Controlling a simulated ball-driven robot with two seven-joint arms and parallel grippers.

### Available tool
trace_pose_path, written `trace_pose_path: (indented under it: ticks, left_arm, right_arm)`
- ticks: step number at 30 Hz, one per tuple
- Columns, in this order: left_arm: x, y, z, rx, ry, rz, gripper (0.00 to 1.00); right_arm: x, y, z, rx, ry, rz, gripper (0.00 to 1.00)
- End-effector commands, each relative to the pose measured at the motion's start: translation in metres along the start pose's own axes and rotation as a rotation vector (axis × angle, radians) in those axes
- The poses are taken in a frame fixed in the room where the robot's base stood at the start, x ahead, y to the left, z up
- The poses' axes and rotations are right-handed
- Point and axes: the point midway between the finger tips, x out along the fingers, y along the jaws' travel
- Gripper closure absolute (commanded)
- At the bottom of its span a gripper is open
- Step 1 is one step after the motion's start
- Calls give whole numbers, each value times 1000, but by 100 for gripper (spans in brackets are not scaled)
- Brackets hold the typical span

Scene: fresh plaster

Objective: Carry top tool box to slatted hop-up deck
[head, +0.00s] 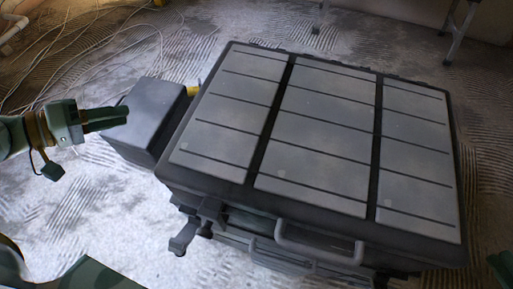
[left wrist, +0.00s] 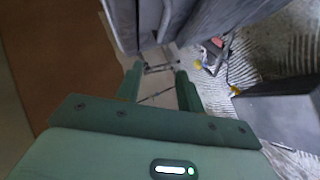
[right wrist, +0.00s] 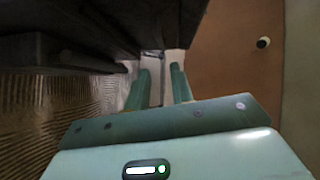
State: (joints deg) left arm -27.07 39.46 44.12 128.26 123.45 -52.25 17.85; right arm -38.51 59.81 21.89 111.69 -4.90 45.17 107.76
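The top tool box (head: 319,148) is a large dark case with a grey panelled lid. A grey handle (head: 318,243) is on its near side, and it sits on another dark box (head: 283,262) below. My left gripper (head: 127,113) is left of the tool box, apart from it; in the left wrist view (left wrist: 158,72) its fingers are spread with nothing between. My right gripper shows in the right wrist view (right wrist: 160,70), fingers apart and empty, with a dark box side (right wrist: 60,50) at upper left. I cannot make out the slatted deck for certain.
A smaller grey box (head: 150,110) stands left of the tool box, close to my left gripper. Metal legs (head: 458,30) stand at the back right. Loose cables (head: 85,45) lie at the back left.

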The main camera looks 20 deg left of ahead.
Motion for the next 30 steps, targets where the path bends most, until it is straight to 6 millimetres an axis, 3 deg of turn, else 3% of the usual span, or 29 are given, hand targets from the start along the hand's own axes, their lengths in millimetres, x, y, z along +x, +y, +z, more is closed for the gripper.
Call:
trace_pose_path:
  ticks: [8,30]
  left_arm:
    - [11,0,0,0,0,1,62]
    - [143,0,-1,0,4,1,62]
  right_arm:
    - [11,0,-1,-2,1,-2,77]
    - [144,0,-1,-5,3,-1,77]
